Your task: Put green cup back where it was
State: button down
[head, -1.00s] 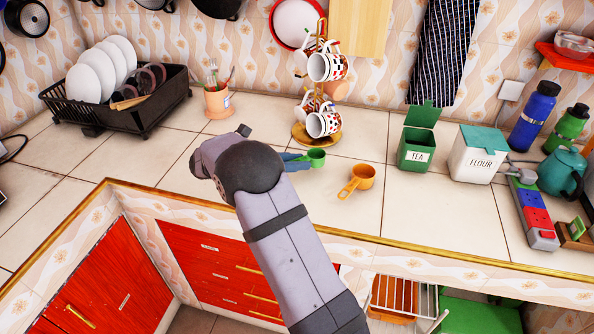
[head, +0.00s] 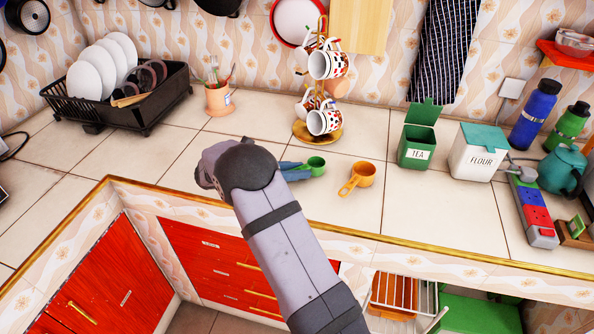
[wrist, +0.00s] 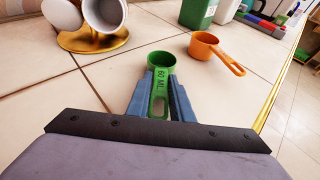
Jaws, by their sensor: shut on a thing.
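The green cup (head: 316,166) is a small measuring cup with a handle marked "60 ML". It also shows in the wrist view (wrist: 162,63), with its bowl just beyond my fingertips. My gripper (wrist: 160,97) is shut on its handle, one blue finger on each side. In the head view my gripper (head: 297,170) points right, and my wrist hides part of the fingers. The cup is upright at or just above the counter; I cannot tell whether it touches. An orange measuring cup (head: 365,173) lies on the counter to its right, apart from it.
A mug tree (head: 317,133) with patterned mugs stands behind the green cup. The tea box (head: 417,150) and flour box (head: 477,153) stand to the right. A dish rack (head: 145,115) is at back left. Counter between the rack and my arm is clear.

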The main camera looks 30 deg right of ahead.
jog(key=c, duration=1.6)
grip_release()
jog(key=shift+o, duration=0.2)
jog(key=shift+r+p, duration=0.15)
jog(key=shift+p, duration=0.15)
jog(key=shift+r, duration=0.1)
jog(key=b+v, duration=0.3)
jog(key=v, duration=0.7)
jog(key=shift+a, duration=0.35)
jog(key=shift+a+r, duration=0.3)
jog(key=shift+a, duration=0.3)
